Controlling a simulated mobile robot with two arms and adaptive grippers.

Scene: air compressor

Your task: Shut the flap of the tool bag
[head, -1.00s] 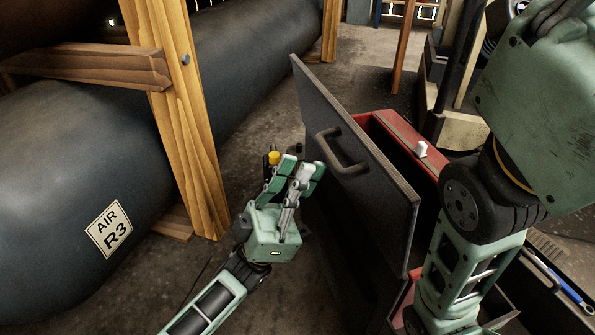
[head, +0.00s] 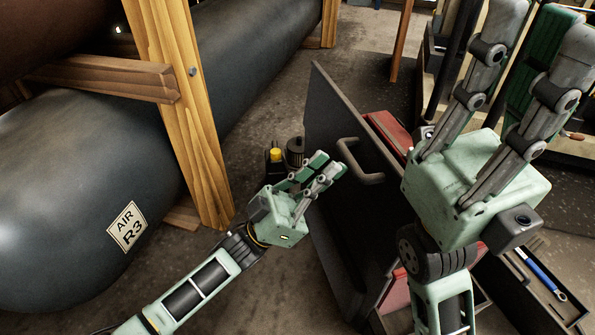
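The tool bag is a red box (head: 386,130) with a large dark flap (head: 335,118) that stands up, tilted, on its near-left side. The flap carries a dark bar handle (head: 374,178). My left gripper (head: 328,166) is in front of the flap, left of the handle, its fingers pointing at it. Its fingers look spread and empty; whether they touch the flap I cannot tell. My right gripper (head: 540,40) is raised on the right, open and empty, fingers pointing up. My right arm hides much of the bag.
A black tank labelled AIR R3 (head: 60,195) and a wooden post (head: 185,120) stand on the left. A dark item with a yellow cap (head: 275,155) stands behind my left gripper. A tray with a blue-handled tool (head: 540,275) is at lower right.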

